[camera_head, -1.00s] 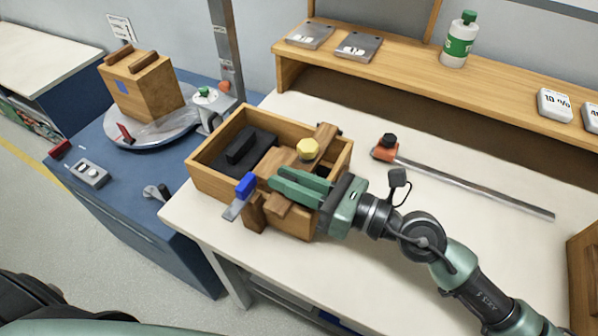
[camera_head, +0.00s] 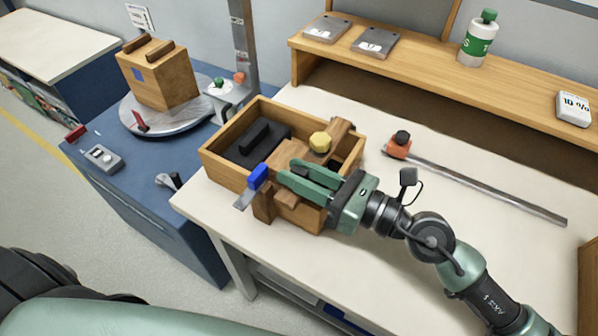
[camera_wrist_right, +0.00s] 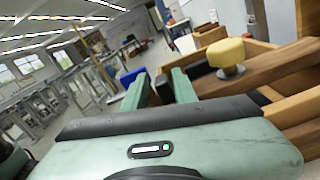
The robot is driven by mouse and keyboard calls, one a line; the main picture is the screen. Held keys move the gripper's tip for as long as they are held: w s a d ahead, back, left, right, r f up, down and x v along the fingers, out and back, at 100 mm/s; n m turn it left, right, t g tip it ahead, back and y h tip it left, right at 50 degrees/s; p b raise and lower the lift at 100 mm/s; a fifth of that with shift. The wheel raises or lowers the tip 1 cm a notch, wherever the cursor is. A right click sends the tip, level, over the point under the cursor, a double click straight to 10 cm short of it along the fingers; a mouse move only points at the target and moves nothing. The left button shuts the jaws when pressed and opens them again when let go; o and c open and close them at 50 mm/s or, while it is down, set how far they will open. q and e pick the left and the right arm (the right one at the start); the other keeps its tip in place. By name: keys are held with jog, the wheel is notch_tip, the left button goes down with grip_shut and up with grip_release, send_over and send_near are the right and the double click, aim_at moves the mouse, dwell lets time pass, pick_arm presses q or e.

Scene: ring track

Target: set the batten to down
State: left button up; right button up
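A brown wooden bar, which looks like the batten (camera_head: 341,128), lies across the right part of an open wooden box (camera_head: 222,168) on the white table. A yellow knob (camera_head: 320,142) sits on it; both also show in the wrist view, the knob (camera_wrist_right: 227,52) above the bar (camera_wrist_right: 275,68). A blue block (camera_head: 258,176) with a flat metal tip is at the box's front edge. My right gripper (camera_head: 287,176) is over the front right of the box, its fingers apart, close beside the wooden parts. They hide the bar's near end; contact is unclear. My left gripper is out of view.
A black block (camera_head: 254,145) lies inside the box. Behind the box are a wooden shelf (camera_head: 440,68) and a metal rod with an orange end (camera_head: 398,150). A blue cabinet (camera_head: 160,225) with a turntable (camera_head: 160,120) stands left.

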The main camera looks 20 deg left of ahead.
jog(key=shift+f, duration=0.7)
notch_tip(320, 180, up, 10)
jog(key=p, duration=0.4)
jog(key=shift+w, duration=0.1)
notch_tip(320, 180, up, 11)
jog(key=p, duration=0.2)
jog(key=shift+r, duration=0.2)
jog(key=shift+r, duration=0.1)
